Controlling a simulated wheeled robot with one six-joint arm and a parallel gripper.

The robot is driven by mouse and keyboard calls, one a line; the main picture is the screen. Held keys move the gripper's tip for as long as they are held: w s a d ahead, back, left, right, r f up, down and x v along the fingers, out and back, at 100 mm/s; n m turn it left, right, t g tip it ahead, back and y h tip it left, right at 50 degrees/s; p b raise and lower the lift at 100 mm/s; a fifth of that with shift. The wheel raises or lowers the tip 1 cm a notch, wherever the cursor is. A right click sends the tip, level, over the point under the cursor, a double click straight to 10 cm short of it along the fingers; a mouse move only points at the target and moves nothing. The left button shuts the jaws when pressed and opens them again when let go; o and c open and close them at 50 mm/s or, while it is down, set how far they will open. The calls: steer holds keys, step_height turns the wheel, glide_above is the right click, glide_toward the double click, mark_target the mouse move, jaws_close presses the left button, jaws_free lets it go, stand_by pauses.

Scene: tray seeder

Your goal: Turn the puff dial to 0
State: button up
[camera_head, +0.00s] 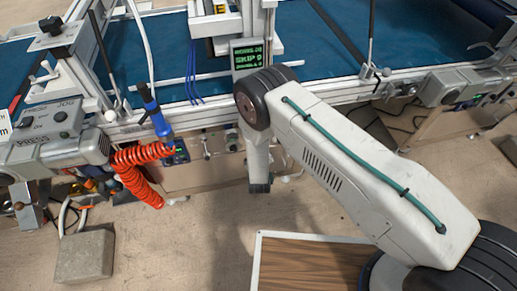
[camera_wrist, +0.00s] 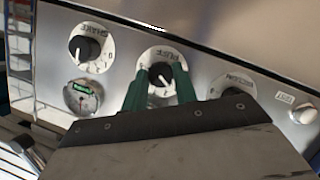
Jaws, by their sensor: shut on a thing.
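The puff dial (camera_wrist: 160,73) is a black knob with a white pointer line on a round white plate, and it shows upside down in the wrist view. Its plate carries the word PUFF at the far edge. My gripper (camera_wrist: 161,82) has two green fingers, one on each side of the knob, shut on it. The white pointer lies between the fingers; the number it points to is too small to read. In the head view my arm hides the dial and the fingertips.
In the wrist view a SHAKE dial (camera_wrist: 85,48) and a small round gauge (camera_wrist: 82,97) are on the left. Another dial (camera_wrist: 233,88), partly hidden by my gripper, and a white TEST button (camera_wrist: 304,114) are on the right. A small screen (camera_head: 247,56) reads SKIP in the head view.

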steer(key=n+t+h, duration=0.1)
steer(key=n, duration=0.1)
steer(key=n+h, duration=0.1)
steer(key=n, duration=0.1)
steer(key=shift+a+f+n+t, duration=0.15)
steer(key=shift+a+n+t, duration=0.05)
steer(key=shift+n+t, duration=0.2)
stand_by(0.4)
steer(key=o, duration=1)
steer(key=shift+s, duration=0.1)
steer(key=shift+c, duration=0.2)
steer(key=s+r, duration=0.1)
steer(key=s, duration=0.6)
steer(key=shift+s+a, duration=0.15)
steer(key=shift+s, duration=0.2)
steer(key=shift+r, duration=0.1)
